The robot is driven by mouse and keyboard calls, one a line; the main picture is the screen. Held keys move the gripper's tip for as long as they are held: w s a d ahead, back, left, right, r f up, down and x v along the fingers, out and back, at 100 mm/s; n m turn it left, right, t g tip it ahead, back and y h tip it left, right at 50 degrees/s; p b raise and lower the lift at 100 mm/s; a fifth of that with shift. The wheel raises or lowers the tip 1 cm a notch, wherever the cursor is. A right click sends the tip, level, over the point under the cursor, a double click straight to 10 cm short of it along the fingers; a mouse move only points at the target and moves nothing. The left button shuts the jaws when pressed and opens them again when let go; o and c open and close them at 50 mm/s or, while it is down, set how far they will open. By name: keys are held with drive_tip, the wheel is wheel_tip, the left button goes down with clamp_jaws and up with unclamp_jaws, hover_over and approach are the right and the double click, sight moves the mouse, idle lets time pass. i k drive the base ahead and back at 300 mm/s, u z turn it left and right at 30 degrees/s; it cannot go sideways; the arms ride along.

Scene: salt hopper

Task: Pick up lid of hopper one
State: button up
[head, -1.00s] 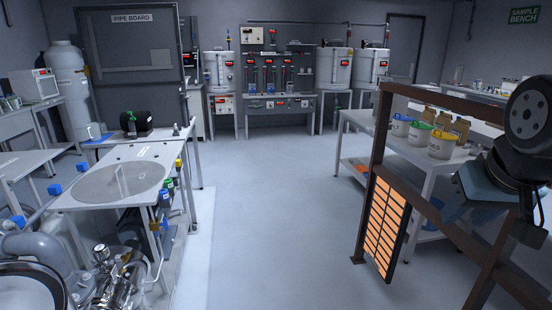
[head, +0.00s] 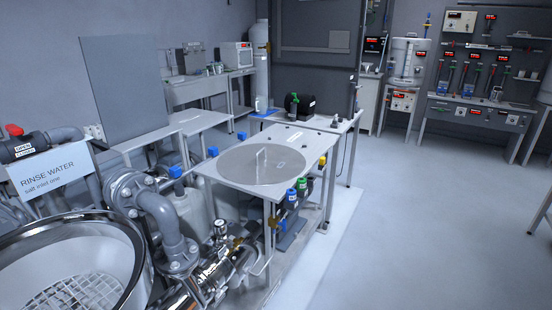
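A flat round grey disc with a small upright handle, which looks like the hopper lid (head: 235,168), lies on a light grey table (head: 228,184) near the middle of the head view. My gripper is not in view.
A grey upright panel (head: 125,85) stands behind. Open floor (head: 420,225) lies to the right.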

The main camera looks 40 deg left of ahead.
sight(254, 164)
drive_tip(key=u, duration=0.2)
drive_tip(key=i, duration=1.05)
drive_tip(key=u, duration=0.75)
drive_tip(key=i, duration=1.1)
drive_tip(key=u, duration=1)
drive_tip(key=i, duration=0.95)
drive_tip(key=u, duration=0.3)
